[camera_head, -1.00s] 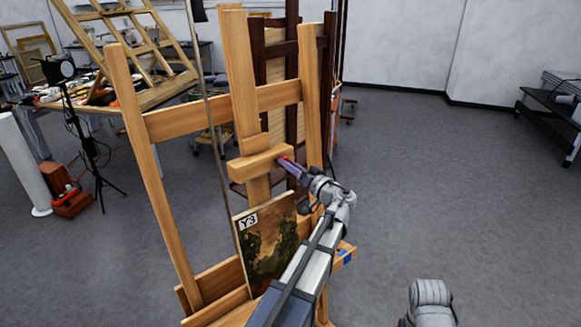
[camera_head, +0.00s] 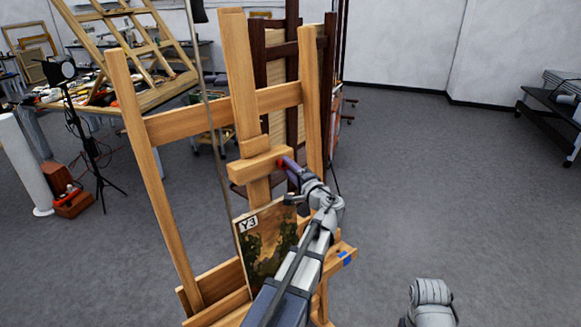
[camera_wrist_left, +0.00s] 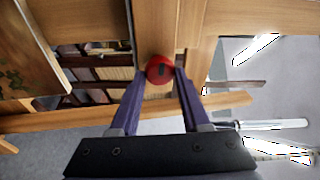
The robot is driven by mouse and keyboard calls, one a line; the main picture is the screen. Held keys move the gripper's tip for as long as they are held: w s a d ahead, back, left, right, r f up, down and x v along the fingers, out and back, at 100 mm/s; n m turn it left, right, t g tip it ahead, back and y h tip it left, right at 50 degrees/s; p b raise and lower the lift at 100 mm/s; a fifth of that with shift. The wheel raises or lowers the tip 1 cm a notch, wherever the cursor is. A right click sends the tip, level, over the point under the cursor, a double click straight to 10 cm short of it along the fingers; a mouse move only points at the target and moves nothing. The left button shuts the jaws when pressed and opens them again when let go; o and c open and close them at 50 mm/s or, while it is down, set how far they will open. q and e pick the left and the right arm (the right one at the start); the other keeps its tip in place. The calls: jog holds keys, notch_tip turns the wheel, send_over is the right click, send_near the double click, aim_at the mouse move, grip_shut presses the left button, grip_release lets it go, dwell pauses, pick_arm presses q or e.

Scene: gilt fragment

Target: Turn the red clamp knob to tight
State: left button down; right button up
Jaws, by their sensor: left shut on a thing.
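The red clamp knob (camera_wrist_left: 159,69) shows in the left wrist view, round with a dark mark on its face, against the wooden clamp block of the easel. In the head view only a small red bit of the knob (camera_head: 281,163) shows at the right end of the clamp block (camera_head: 258,165). My left gripper (camera_wrist_left: 160,75) is shut on the knob, with one purple finger on each side of it. In the head view my left gripper (camera_head: 287,168) reaches the block from the lower right. Whether the knob is tight cannot be told.
A painting marked Y3 (camera_head: 268,240) leans on the easel's lower ledge, close beside my left forearm. The easel's right post (camera_head: 311,100) stands just behind the gripper. A cluttered worktable (camera_head: 150,97) is at the back left. The floor (camera_head: 430,190) on the right is clear.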

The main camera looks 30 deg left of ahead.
pick_arm(q)
jog(key=m, duration=0.1)
jog(key=m+p, duration=0.1)
jog(key=m, duration=0.1)
jog(key=m+h, duration=0.1)
jog(key=m, duration=0.1)
jog(key=shift+s+a+r+p, duration=0.25)
jog(key=shift+s+r+p, duration=0.05)
jog(key=shift+s+p, duration=0.1)
jog(key=m+h+p, duration=0.1)
jog(key=m+p, duration=0.1)
jog(key=m, duration=0.2)
jog(key=shift+r+m, duration=0.1)
jog(key=shift+m, duration=0.2)
jog(key=m+p, duration=0.1)
jog(key=m, duration=0.1)
jog(key=m+p, duration=0.1)
jog(key=m, duration=0.1)
jog(key=shift+w+r+g+h, duration=0.1)
jog(key=shift+g+h, duration=0.2)
jog(key=shift+w+m+g+p, duration=0.1)
jog(key=shift+m+g+p, duration=0.4)
jog(key=shift+m, duration=1.2)
jog(key=shift+c, duration=1.9)
grip_release()
